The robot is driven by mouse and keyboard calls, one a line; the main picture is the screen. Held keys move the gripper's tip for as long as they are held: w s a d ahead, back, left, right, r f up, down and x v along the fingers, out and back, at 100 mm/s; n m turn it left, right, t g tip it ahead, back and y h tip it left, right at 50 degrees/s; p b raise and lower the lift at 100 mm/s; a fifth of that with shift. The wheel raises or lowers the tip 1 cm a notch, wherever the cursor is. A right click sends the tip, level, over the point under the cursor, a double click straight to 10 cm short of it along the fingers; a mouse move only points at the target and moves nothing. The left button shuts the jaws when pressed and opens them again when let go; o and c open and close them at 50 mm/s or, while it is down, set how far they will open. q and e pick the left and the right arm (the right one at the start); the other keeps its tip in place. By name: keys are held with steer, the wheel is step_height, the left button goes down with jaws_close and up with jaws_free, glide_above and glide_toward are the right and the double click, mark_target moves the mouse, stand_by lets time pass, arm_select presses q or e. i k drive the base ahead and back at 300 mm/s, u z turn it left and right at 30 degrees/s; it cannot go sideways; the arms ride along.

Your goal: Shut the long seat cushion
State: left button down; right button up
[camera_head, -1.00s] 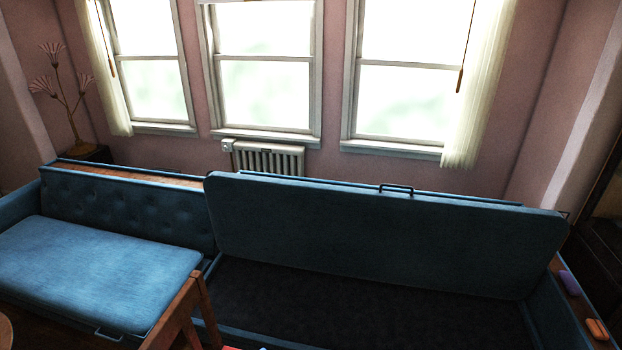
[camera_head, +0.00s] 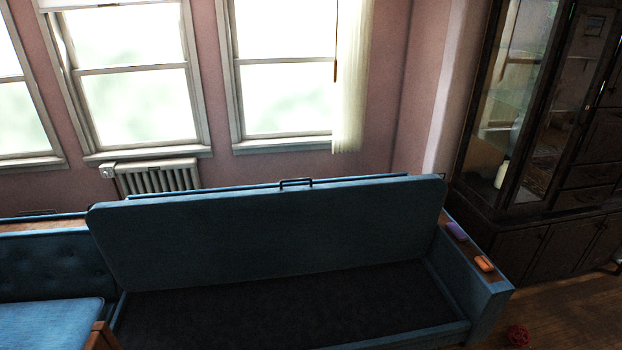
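The long seat cushion (camera_head: 270,232) is blue and stands raised, leaning back against the sofa's backrest. A dark handle (camera_head: 296,183) sits at the middle of its top edge. Below it the dark storage space (camera_head: 270,312) of the sofa lies open, and I see nothing distinct inside it. A shorter blue seat cushion (camera_head: 45,325) lies flat at the left, partly cut off by the frame. Neither of my grippers shows in the head view.
The right armrest holds a purple object (camera_head: 456,231) and an orange object (camera_head: 484,263). A wooden chair part (camera_head: 101,337) shows at lower left.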

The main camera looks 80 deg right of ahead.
mark_target(197, 240)
steer(key=z, duration=2.1)
